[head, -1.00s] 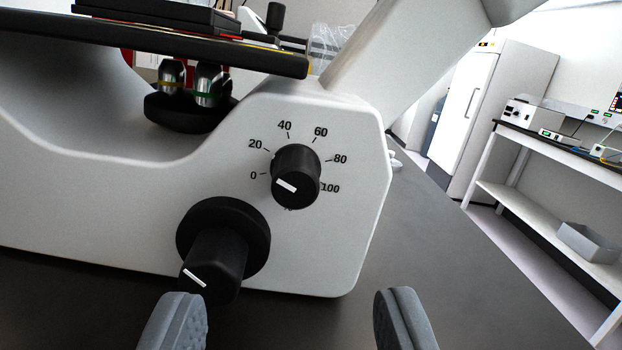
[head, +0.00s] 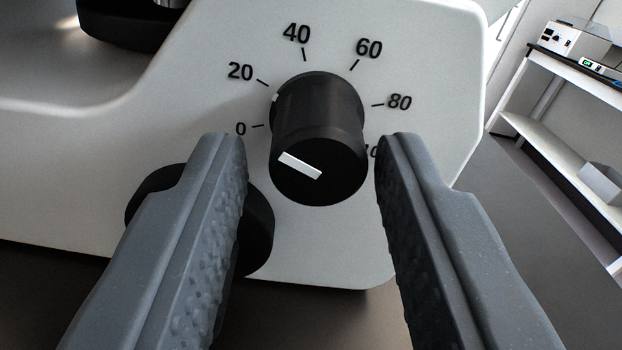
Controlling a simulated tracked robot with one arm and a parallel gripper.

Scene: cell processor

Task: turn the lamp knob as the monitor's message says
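The black lamp knob (head: 318,180) stands out from the front of the white microscope body (head: 420,60). A printed scale (head: 298,33) runs around it from 0 at left over the top; the 100 at right is mostly hidden by my right finger. A white bar on the knob's face slants from upper left to lower right. A small white mark shows on its side near 20. My gripper (head: 312,147) is open, with one finger on each side of the knob and a visible gap on both sides. No monitor or message is in view.
A larger black knob (head: 258,225) sits at lower left, partly hidden behind my left finger. A white lab bench (head: 530,130) with instruments stands at right in the background. The dark table surface shows below the microscope body.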

